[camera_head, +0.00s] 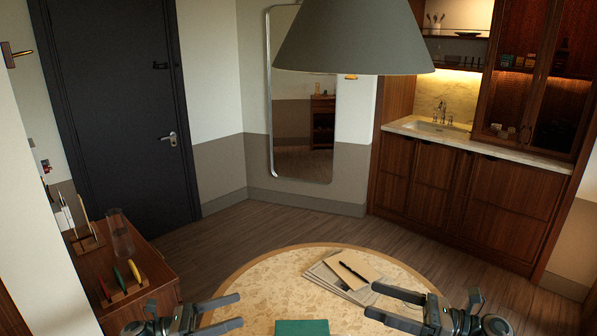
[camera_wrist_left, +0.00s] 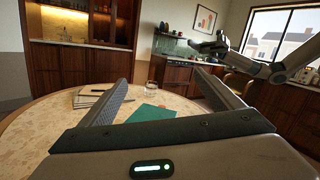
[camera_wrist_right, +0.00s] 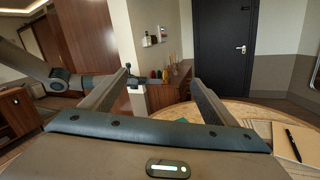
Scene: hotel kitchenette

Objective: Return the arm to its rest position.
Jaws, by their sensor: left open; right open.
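My left gripper (camera_head: 241,310) is at the bottom of the head view, over the left side of the round table (camera_head: 262,276). Its two fingers are apart with nothing between them; it also shows in the left wrist view (camera_wrist_left: 160,78). My right gripper (camera_head: 371,300) is over the right side of the table, its fingers pointing left towards the left gripper. It is open and empty, and shows in the right wrist view (camera_wrist_right: 160,76). The two grippers face each other with a wide gap between them. Most of both arms is outside the head view.
A green flat item (camera_head: 301,327) lies on the table between the grippers. Newspapers (camera_head: 325,273), a notebook (camera_head: 365,267) and a pen (camera_head: 353,271) lie behind it. A wooden cabinet (camera_head: 150,290) is at left; a lampshade (camera_head: 350,40) hangs above.

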